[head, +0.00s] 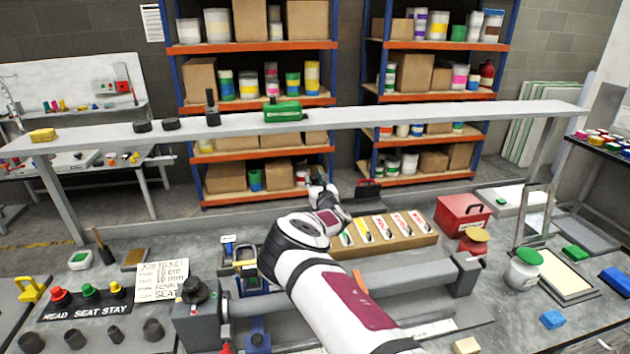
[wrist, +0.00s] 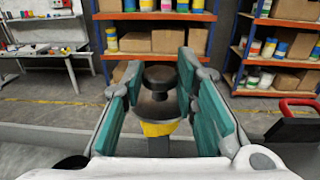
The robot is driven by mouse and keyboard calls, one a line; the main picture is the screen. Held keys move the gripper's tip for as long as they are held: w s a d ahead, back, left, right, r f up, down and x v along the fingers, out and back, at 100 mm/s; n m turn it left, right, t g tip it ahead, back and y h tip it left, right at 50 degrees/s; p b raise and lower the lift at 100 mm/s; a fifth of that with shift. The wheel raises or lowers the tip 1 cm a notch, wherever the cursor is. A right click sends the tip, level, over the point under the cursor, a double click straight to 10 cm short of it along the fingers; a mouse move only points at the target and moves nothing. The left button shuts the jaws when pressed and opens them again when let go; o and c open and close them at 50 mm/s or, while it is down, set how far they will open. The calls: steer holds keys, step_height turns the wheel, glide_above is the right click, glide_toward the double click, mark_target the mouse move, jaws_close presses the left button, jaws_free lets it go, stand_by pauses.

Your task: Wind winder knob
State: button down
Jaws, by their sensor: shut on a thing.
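My gripper (head: 325,192) is at the far side of the bench in the head view, beyond the rack of white cards. In the wrist view its teal-padded fingers (wrist: 160,105) stand either side of a dark, round-topped knob-like piece (wrist: 159,77) with a yellow band, and are shut on it. I cannot tell whether this piece is fixed to anything below. In the head view my arm and gripper hide it. Another dark knob (head: 195,291) sits on a grey block at the left end of a grey roller (head: 410,278), apart from my gripper.
A wooden rack (head: 400,243) of white cards and a red box (head: 462,214) stand right of my arm. A raised grey shelf (head: 370,117) runs across behind. A button panel (head: 85,307) and a written card (head: 162,280) are at left. A red handle (wrist: 296,104) shows right in the wrist view.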

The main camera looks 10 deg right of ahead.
steer(key=shift+d+n+y+p, duration=0.15)
steer(key=shift+n+y+p, duration=0.2)
steer(key=shift+n+y, duration=0.8)
steer(key=shift+g+y, duration=0.3)
steer(key=shift+y, duration=0.25)
steer(key=y, duration=0.1)
steer(key=n+g+y, duration=0.1)
steer(key=n+y, duration=0.1)
steer(key=shift+w+d+n+y+b, duration=0.25)
steer(key=shift+y+b, duration=0.05)
steer(key=shift+y, duration=0.1)
steer(key=n+g+y+b, duration=0.1)
steer(key=n+g+y, duration=0.1)
steer(key=shift+w+y+b, duration=0.15)
steer(key=shift+y+b, duration=0.15)
steer(key=shift+r+n+g+y+b, duration=0.1)
steer(key=shift+n+g+y+b, duration=0.55)
steer(key=shift+n+g+y, duration=0.35)
steer(key=shift+r, duration=0.15)
steer(key=c, duration=1.3)
jaws_free()
